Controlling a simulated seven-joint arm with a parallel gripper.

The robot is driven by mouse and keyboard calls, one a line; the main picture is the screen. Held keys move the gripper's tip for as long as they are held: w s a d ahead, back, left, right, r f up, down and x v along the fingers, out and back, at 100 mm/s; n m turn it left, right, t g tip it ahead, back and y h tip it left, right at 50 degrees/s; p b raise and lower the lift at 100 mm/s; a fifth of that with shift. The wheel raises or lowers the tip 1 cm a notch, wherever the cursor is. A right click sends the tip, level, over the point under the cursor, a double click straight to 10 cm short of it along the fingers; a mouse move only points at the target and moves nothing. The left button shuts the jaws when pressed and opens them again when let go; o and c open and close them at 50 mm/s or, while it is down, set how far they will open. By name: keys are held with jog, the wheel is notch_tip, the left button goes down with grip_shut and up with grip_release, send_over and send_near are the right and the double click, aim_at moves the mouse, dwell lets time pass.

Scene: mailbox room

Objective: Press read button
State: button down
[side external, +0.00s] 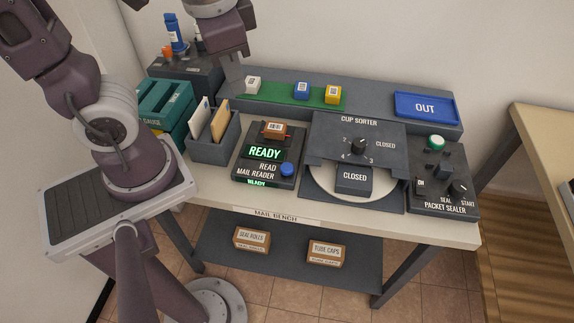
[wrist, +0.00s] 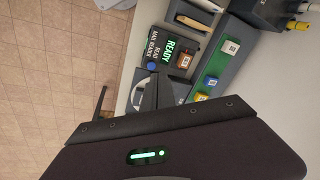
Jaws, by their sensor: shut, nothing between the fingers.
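The mail reader (side external: 242,167) is a dark box on the bench with a lit green READY display (side external: 265,152). Its blue read button (side external: 287,169) is at the front right, beside the word READ, and stands raised. The button also shows in the wrist view (wrist: 151,66). A brown parcel with a label (side external: 275,130) sits at the back of the reader. My gripper (side external: 232,86) is shut and empty, high over the back left of the bench, behind the reader and apart from the button.
A letter holder (side external: 213,150) with envelopes stands left of the reader. The cup sorter (side external: 322,128) and packet sealer (side external: 445,206) are to the right. White, blue and yellow cubes sit on a green strip (side external: 276,98) behind, beside a blue OUT tray (side external: 425,105).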

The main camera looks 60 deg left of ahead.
aim_at(290, 170)
jog(key=w+d+f+m+y, duration=0.1)
jog(key=w+f+m+y, duration=0.2)
jog(key=f, duration=0.3)
jog(key=w+d+f+m+g+y, duration=0.1)
jog(key=w+f+m+y, duration=0.3)
jog(key=f, duration=0.3)
jog(key=shift+w+d+y, duration=0.2)
jog(key=shift+w+y, duration=0.1)
jog(key=shift+w, duration=0.5)
jog(key=shift+g, duration=0.3)
jog(key=shift+f, duration=4.45)
jog(key=shift+f, duration=0.15)
jog(key=shift+f, duration=0.3)
jog(key=shift+f, duration=0.45)
jog(key=shift+r, duration=0.9)
